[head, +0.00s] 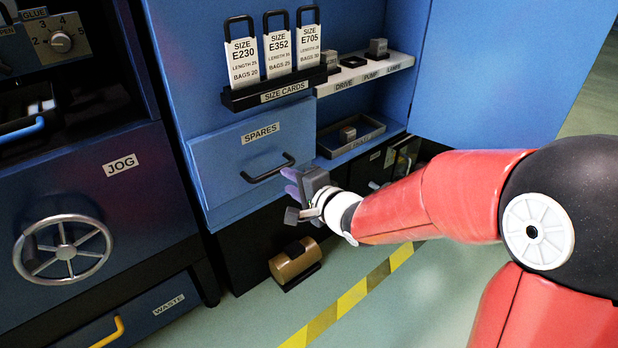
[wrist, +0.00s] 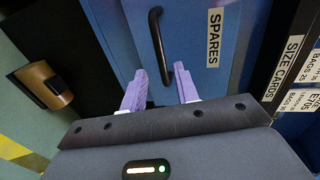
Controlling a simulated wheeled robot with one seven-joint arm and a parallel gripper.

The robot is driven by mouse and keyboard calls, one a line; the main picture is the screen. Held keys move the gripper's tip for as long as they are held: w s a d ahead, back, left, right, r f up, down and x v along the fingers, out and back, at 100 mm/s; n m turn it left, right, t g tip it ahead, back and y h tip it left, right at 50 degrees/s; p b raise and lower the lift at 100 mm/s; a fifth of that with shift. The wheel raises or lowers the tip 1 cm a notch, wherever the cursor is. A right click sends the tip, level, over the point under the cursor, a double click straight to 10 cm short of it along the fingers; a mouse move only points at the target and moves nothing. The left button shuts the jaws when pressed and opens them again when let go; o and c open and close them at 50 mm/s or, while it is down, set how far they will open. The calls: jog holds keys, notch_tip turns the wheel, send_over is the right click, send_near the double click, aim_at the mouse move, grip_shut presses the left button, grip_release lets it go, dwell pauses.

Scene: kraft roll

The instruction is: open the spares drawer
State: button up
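The spares drawer (head: 236,157) is a blue front labelled SPARES, below the size cards rack. It looks closed in the head view. Its black bar handle (head: 268,170) sits on the lower part of the front. In the wrist view the drawer front (wrist: 200,65) fills the middle, with the handle (wrist: 157,45) standing lengthwise. My gripper (head: 290,188) is just below and right of the handle in the head view. In the wrist view its purple fingers (wrist: 160,82) are apart, with nothing between them. The handle's near end lies just beyond the fingertips; contact cannot be told.
The size cards rack (head: 272,92) is above the drawer, and an open blue door (head: 483,75) stands at the right. A brown roll (head: 296,262) lies on the floor below. A jog handwheel (head: 62,250) is at the left.

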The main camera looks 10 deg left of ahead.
aim_at(274, 173)
jog(key=b+x, duration=0.1)
jog(key=x, duration=0.7)
jog(key=shift+s, duration=0.15)
jog(key=shift+r, duration=0.1)
grip_shut()
